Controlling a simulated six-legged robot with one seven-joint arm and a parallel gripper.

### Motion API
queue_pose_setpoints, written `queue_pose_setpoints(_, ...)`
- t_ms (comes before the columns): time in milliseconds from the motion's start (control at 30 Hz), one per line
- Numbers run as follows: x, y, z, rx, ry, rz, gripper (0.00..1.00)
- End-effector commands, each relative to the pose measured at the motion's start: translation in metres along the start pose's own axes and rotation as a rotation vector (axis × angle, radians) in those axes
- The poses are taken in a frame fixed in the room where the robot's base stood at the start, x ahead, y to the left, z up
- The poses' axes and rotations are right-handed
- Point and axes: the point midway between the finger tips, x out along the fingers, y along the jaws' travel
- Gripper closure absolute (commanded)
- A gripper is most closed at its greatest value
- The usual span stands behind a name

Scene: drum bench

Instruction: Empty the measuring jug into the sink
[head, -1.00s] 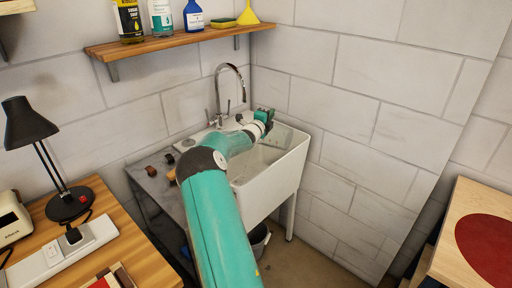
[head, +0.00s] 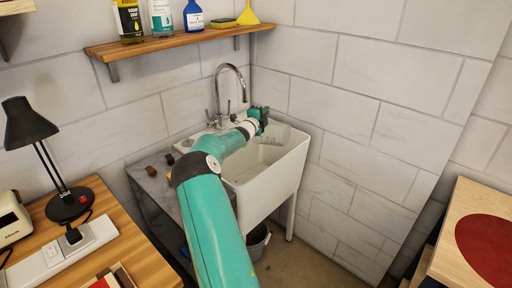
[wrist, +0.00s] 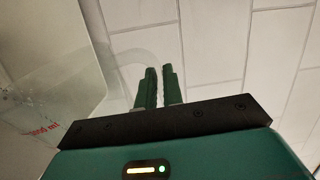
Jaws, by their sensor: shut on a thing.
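The measuring jug (wrist: 55,75) is clear plastic with red lettering and fills the left of the wrist view. My gripper (wrist: 158,82) is shut on the jug's clear handle, with its green fingers close together. In the head view my gripper (head: 262,113) is over the back of the white sink (head: 272,185). The jug (head: 279,133) shows there faintly, as a pale see-through shape beside the gripper over the basin. It looks tilted, but its exact angle and any liquid in it cannot be made out.
A chrome tap (head: 243,82) rises behind the sink, just left of my gripper. A wooden shelf (head: 170,45) with bottles hangs above. Walls close off the back and right. A bench with a black lamp (head: 30,125) is at left.

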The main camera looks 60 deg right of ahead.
Motion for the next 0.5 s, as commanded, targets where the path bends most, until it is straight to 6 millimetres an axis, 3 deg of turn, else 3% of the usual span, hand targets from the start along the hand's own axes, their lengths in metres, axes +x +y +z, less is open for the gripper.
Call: queue_pose_setpoints(500,-0.001,-0.005,0.054,-0.308,-0.017,-0.005,1.0)
